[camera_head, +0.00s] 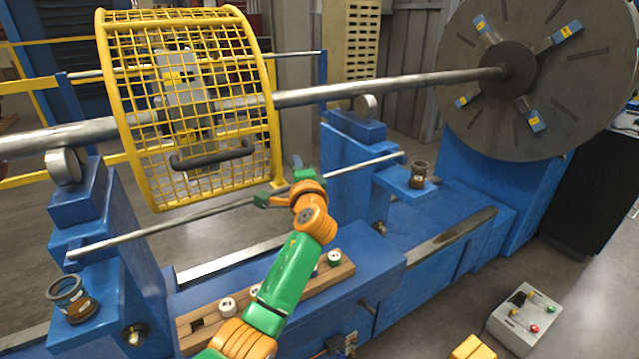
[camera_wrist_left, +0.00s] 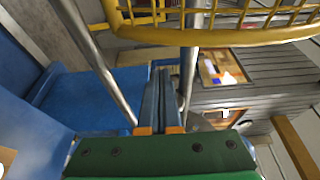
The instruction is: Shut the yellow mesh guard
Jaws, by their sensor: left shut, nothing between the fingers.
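The yellow mesh guard (camera_head: 190,97) is a curved cage around the long steel shaft (camera_head: 390,85) in the head view. Its dark handle (camera_head: 212,155) is low on the front mesh, and its lower front edge hangs close to a thin rod. The guard's yellow rim (camera_wrist_left: 215,36) crosses the top of the left wrist view. My left gripper (camera_head: 297,164) is just right of the guard's lower right corner, apart from the handle. Its narrow fingers (camera_wrist_left: 163,85) are together and empty, pointing towards the rim. Whether they touch the rim is unclear. My right gripper is not in view.
The thin rod (camera_head: 340,170) runs across the front of the blue stand (camera_head: 345,250), near my left gripper. A wooden block (camera_head: 330,277) with white pieces lies below my arm. A large grey disc (camera_head: 545,80) stands at right. A control box (camera_head: 524,316) is at lower right.

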